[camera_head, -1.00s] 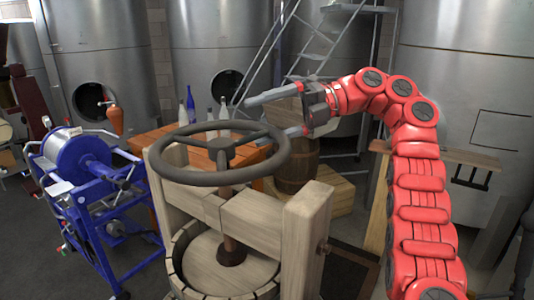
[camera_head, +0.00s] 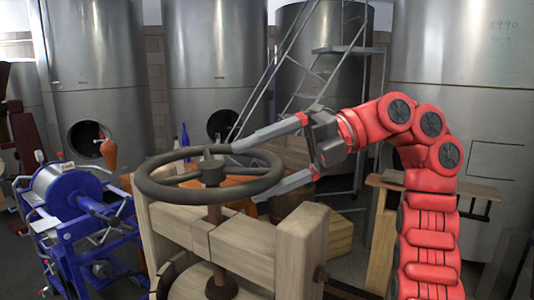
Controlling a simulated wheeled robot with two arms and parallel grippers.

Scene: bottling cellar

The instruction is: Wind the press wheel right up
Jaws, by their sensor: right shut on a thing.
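The press wheel (camera_head: 211,173) is a dark, spoked handwheel lying level on an upright screw (camera_head: 216,215) above the wooden press beam (camera_head: 242,244). My right gripper (camera_head: 246,172) reaches in from the right with its two long grey fingers at the wheel's right side. One finger lies above the rim and the other below it, and the gripper is shut on the rim. The fingers hide a little of the rim's far right part. The press basket below is mostly cut off by the frame. My left gripper is not in view.
A blue machine with a drum (camera_head: 70,190) stands at the left. Bottles (camera_head: 184,135) stand behind the wheel. A wooden crate (camera_head: 340,234) and a small wooden table (camera_head: 440,188) are at the right. Large steel tanks (camera_head: 220,60) and a ladder line the back.

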